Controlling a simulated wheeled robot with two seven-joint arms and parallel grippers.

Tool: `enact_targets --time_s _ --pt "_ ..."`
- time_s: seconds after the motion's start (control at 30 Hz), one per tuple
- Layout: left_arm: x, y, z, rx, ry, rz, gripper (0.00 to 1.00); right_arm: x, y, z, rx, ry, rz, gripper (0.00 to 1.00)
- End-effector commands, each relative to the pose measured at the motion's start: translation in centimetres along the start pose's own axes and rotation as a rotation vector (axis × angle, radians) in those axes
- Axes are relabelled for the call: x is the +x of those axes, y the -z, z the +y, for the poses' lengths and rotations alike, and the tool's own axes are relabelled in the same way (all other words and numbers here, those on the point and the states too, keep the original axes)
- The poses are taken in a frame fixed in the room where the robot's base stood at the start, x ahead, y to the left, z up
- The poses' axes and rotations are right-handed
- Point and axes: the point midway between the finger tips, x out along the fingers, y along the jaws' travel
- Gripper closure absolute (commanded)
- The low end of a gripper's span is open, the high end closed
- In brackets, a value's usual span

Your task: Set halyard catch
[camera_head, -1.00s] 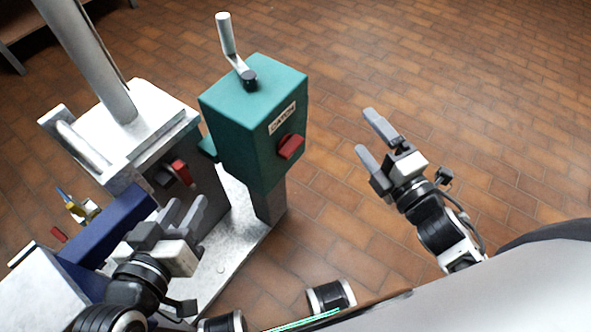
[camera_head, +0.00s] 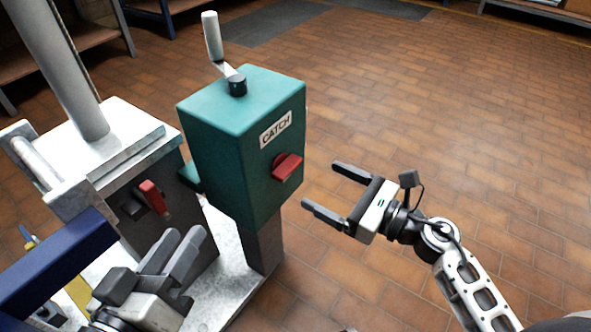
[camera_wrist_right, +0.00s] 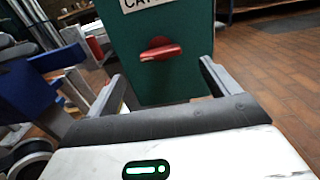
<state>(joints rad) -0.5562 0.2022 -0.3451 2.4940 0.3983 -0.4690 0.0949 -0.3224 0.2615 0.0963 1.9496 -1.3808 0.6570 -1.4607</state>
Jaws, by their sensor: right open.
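The teal box labelled CATCH (camera_head: 235,145) stands on a grey post, with a red knob (camera_head: 287,167) on its front face. In the right wrist view the knob (camera_wrist_right: 160,50) lies about horizontal, ahead of and between my fingers. My right gripper (camera_head: 326,188) is open and empty, to the right of the knob and apart from it, with its fingers pointing toward the box. My left gripper (camera_head: 185,240) is at the lower left, in front of the white mast base; whether its fingers are apart or closed is unclear.
A crank handle (camera_head: 212,38) rises from the box top. The pale mast (camera_head: 62,70) stands on a white block with a red lever (camera_head: 154,197). A blue beam (camera_head: 50,265) crosses the lower left. Open tiled floor (camera_head: 430,120) lies to the right.

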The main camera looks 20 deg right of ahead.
Motion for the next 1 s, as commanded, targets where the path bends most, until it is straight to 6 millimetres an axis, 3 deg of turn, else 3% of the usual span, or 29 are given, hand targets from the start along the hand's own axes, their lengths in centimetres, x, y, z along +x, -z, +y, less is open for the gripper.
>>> enact_targets --time_s 0.2,0.4,0.8,0.83,1.0 --pt "0.0 0.0 0.0 -0.004 -0.002 0.003 0.64 4.7 -0.1 -0.1 0.001 0.001 -0.004 0.13" --pt "0.0 -0.1 0.0 -0.008 -0.004 0.003 0.64 7.2 0.0 0.0 0.002 0.001 -0.001 0.13" --pt "0.0 0.2 0.1 -0.010 -0.008 0.010 0.64 8.0 0.0 0.0 0.002 0.001 0.000 0.13" --pt "0.0 0.2 0.1 -0.010 -0.008 0.011 0.64 8.0 0.0 0.0 0.002 0.001 0.000 0.16" --pt "0.0 0.2 0.1 -0.010 -0.009 0.012 0.64 8.0 0.0 0.0 0.002 0.000 0.000 0.58"
